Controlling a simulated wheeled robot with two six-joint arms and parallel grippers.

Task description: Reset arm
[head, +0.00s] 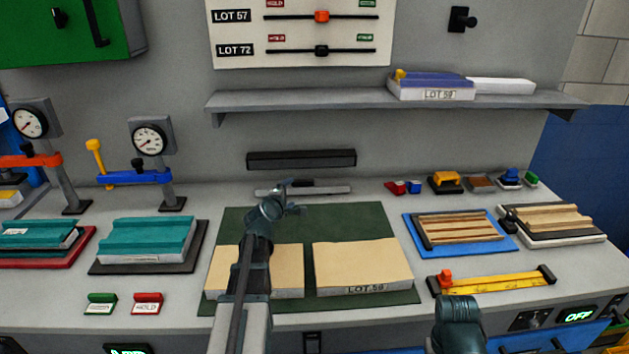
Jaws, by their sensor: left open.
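My left arm reaches up the middle of the head view, over the left tan panel. My left gripper (297,198) is open, small and partly hidden by its own wrist; it is above the back part of the dark green mat (350,222), and I see nothing held in it. A dark rounded link of my right arm shows at the bottom right, in front of the yellow bar; its fingers are not in view.
Teal panels (148,238) lie at the left near two gauge stands (150,140). Wooden strips on a blue tray (420,246) and a yellow bar (495,284) lie at the right. A grey shelf (300,100) overhangs the back. HOLD blocks (147,303) sit front left.

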